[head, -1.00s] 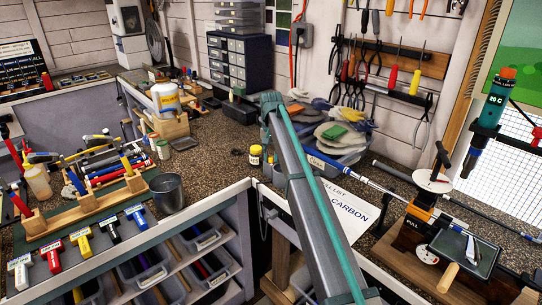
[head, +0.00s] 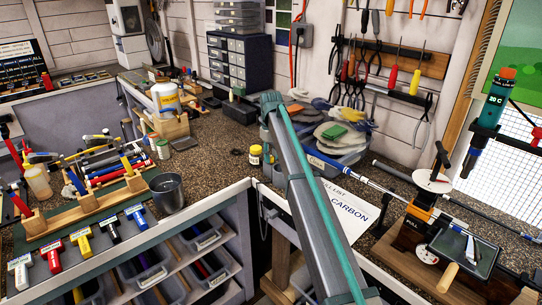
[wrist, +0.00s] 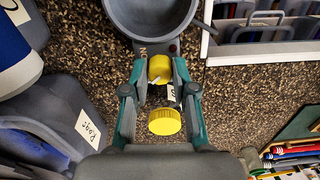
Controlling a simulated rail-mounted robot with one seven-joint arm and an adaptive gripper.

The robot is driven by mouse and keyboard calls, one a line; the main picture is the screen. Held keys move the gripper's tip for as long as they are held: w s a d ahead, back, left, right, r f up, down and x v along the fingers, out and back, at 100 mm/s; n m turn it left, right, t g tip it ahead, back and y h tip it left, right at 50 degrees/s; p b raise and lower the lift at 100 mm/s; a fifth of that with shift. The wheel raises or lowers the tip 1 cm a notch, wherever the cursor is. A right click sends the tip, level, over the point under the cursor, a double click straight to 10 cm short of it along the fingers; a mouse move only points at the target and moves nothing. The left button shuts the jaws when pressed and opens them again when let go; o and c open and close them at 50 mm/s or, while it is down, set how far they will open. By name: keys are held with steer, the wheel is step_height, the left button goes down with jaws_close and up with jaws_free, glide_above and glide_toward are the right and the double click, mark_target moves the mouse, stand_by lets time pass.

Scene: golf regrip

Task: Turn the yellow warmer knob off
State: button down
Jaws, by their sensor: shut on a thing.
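In the wrist view, the yellow warmer knob (wrist: 159,69) sits between the fingertips of my gripper (wrist: 160,76), which is shut on it. A white pointer mark shows on the knob, angled to the lower left. The knob is at the near side of the grey round warmer pot (wrist: 150,12). A small label beside the knob seems to read "ON". Another small label below the knob is partly covered by a finger. In the head view, my gripper and the knob are hidden behind my arm.
A grey bin labelled "Rags" (wrist: 62,118) is at left. Speckled bench (wrist: 230,110) is bare at right.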

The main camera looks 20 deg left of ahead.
steer(key=shift+n, duration=0.4)
steer(key=c, duration=0.9)
jaws_free()
step_height(320, 180, up, 12)
